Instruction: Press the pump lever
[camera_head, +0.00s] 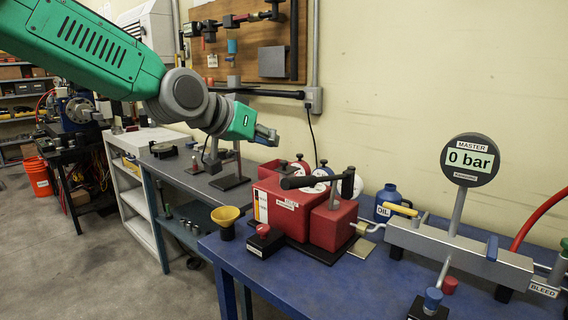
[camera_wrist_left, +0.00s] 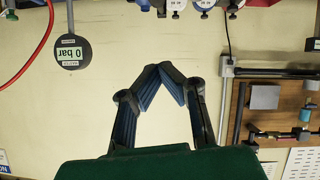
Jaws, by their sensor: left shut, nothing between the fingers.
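The red pump (camera_head: 281,208) sits on the blue bench in the head view. My left gripper (camera_head: 266,136) hangs in the air above and behind the pump in the picture, apart from the lever. In the left wrist view its fingers (camera_wrist_left: 162,72) come together at the tips, shut and empty. The pump lever cannot be made out in that view. My right gripper is in neither view.
The blue bench (camera_head: 330,288) is clear in front.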

